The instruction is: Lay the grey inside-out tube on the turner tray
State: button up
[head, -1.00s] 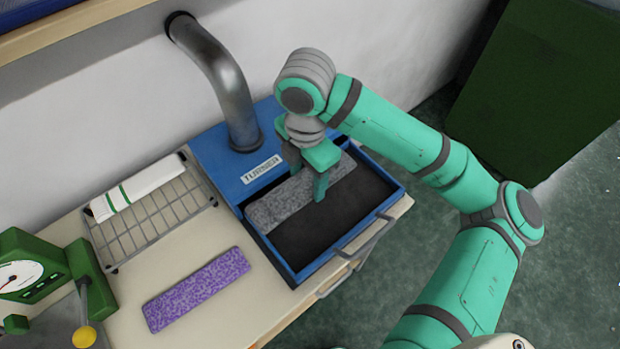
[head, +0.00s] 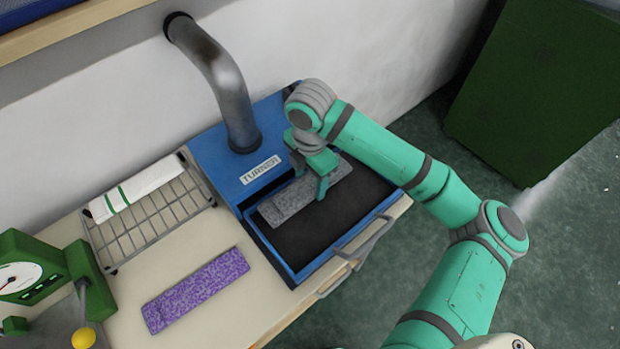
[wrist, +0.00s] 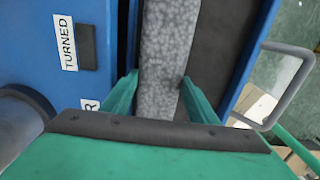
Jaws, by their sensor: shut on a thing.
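The grey tube (head: 291,205) is a flat, speckled grey strip. It lies lengthwise over the dark floor of the turner tray (head: 306,246), within the tray's blue walls. My gripper (head: 311,187) is shut on the tube near its middle, reaching down into the tray. In the wrist view the tube (wrist: 168,45) runs between my two green fingers (wrist: 155,95). The head view does not show clearly whether the tube touches the tray floor. Part of the tube is hidden by my gripper.
The blue turner (head: 235,160) with a grey pipe (head: 222,85) stands behind the tray. A wire rack (head: 155,225) holds a white striped tube (head: 137,187). A purple tube (head: 196,290) lies on the table. A green dial scale (head: 45,268) stands at left.

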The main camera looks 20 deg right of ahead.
aim_at(310, 183)
jog(key=shift+f, duration=0.6)
jog(key=o, duration=0.7)
jog(key=shift+o, duration=0.2)
jog(key=shift+r, duration=0.1)
notch_tip(310, 183, up, 13)
dwell(0.4)
